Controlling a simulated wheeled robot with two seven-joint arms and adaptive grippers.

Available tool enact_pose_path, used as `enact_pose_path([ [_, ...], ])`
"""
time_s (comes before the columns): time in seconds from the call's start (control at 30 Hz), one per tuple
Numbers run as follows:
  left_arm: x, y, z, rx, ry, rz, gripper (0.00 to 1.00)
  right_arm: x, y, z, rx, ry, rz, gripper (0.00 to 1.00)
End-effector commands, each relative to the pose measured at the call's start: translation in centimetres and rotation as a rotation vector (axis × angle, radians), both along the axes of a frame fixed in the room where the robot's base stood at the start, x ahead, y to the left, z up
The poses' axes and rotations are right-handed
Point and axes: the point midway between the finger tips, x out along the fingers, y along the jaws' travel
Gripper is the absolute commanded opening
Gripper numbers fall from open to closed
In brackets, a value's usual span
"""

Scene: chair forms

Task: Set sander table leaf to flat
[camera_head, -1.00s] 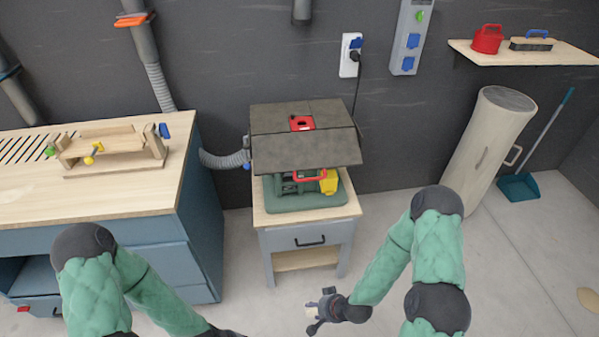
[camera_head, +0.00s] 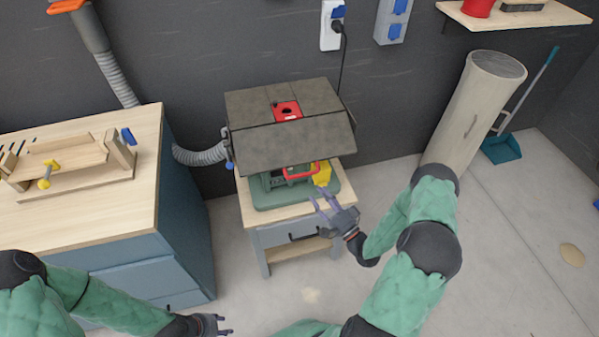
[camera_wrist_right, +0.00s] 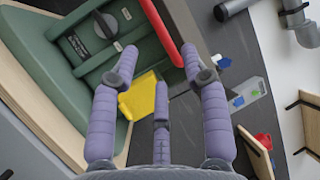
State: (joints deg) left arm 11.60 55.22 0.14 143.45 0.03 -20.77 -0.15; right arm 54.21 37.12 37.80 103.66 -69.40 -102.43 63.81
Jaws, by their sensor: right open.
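The sander's dark grey table top (camera_head: 245,107) is level at the back. Its front leaf (camera_head: 290,146) slopes down toward me and is not flat. Beneath it sits the green sander body (camera_head: 268,193) with a red handle and a yellow part (camera_wrist_right: 143,97). My right gripper (camera_head: 322,204) is open and empty, just in front of and below the leaf's right part. In the right wrist view, its spread fingers (camera_wrist_right: 162,75) face the green body and the red bar (camera_wrist_right: 163,30). My left gripper (camera_head: 226,325) is low at the bottom edge, apart from the sander, with its fingers seemingly spread.
The sander stands on a small wooden-topped cabinet (camera_head: 262,214). A grey hose (camera_head: 200,154) joins it on the left, near a blue workbench (camera_head: 185,215). A leaning beige cylinder (camera_head: 470,115) stands at right.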

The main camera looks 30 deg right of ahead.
Motion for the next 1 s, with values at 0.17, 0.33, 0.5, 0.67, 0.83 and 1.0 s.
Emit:
enact_pose_path([
  [0.17,0.0,0.0,-0.6,0.0,0.0,0.0,0.4,3.0,0.7,0.9,-0.003,-0.003,0.005,0.46],
  [0.33,0.0,0.0,-1.0,0.0,0.0,0.0,0.4,5.8,1.2,1.7,-0.003,0.0,0.003,0.46],
  [0.5,0.0,0.0,-1.3,0.0,0.0,0.0,0.4,7.7,1.5,2.3,-0.003,0.001,0.002,0.46],
  [0.67,0.0,0.0,-1.4,0.0,0.0,0.0,0.4,8.6,1.6,2.6,-0.002,0.002,0.0,0.46],
  [0.83,0.0,0.0,-1.4,0.0,-0.001,0.0,0.4,8.8,1.6,2.7,-0.002,0.002,-0.001,0.46],
  [1.0,0.0,0.0,-1.4,0.0,-0.001,0.0,0.4,8.7,1.6,2.7,-0.002,0.002,-0.001,0.35],
])
